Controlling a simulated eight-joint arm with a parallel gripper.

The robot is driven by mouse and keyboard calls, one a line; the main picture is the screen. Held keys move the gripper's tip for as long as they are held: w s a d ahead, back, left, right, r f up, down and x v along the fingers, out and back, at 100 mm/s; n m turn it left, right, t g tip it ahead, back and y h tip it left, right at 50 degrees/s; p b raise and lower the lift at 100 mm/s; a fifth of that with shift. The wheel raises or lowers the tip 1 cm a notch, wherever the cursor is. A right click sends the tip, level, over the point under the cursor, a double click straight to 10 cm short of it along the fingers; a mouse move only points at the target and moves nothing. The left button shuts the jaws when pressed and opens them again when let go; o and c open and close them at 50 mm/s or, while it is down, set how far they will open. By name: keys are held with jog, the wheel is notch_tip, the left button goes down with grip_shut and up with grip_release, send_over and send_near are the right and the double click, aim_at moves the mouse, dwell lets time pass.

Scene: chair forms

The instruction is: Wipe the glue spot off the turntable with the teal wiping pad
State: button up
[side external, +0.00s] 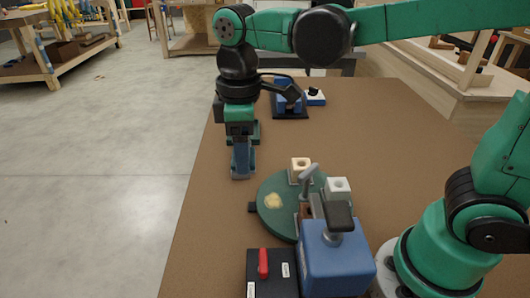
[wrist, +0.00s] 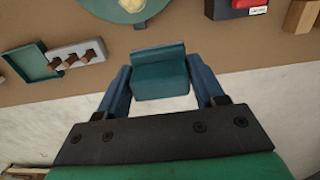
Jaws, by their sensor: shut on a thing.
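My gripper (side external: 242,170) is shut on the teal wiping pad (wrist: 160,77). In the wrist view the pad sits between the two blue fingers; in the side view it is hard to tell from them. The turntable (side external: 275,222) is a round dark green disc on the brown table. The glue spot (side external: 273,201) is a pale yellowish patch on its left part. My gripper is beyond and to the left of the disc in the side view, apart from it. The turntable's edge (wrist: 112,10) and part of the glue spot (wrist: 132,4) show at the top of the wrist view.
Cream (side external: 300,168) and white (side external: 338,187) blocks, and a grey clamp-like part (side external: 309,181), stand at the turntable. A blue block (side external: 336,262) and a black box with a red lever (side external: 264,264) are in front. A green tray (wrist: 32,63) lies beside a grey pegged piece (wrist: 62,52).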

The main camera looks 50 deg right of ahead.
aim_at(270, 190)
jog(key=shift+s+d+f, duration=0.35)
jog(key=shift+d+f, duration=0.3)
jog(key=shift+f, duration=1.25)
jog(key=shift+s+d+f, duration=0.35)
jog(key=shift+d+f, duration=0.3)
jog(key=shift+f, duration=1.2)
jog(key=shift+s+d+f, duration=0.35)
jog(key=shift+d+f, duration=0.3)
jog(key=shift+f, duration=1.25)
jog(key=shift+w+d+f, duration=0.3)
jog(key=shift+d+f, duration=0.05)
jog(key=shift+f, duration=0.15)
jog(key=shift+w+d, duration=1.3)
jog(key=shift+w, duration=0.05)
jog(key=shift+s+a, duration=1.6)
jog(key=shift+s, duration=0.05)
jog(key=shift+w+d, duration=1.4)
jog(key=shift+w, duration=0.05)
jog(key=shift+s+a+f, duration=0.1)
jog(key=shift+s+a, duration=1.25)
jog(key=shift+w+d, duration=0.85)
jog(key=shift+d, duration=0.05)
jog(key=shift+w+d, duration=0.8)
notch_tip(270, 190, up, 8)
jog(key=shift+s+a, duration=0.1)
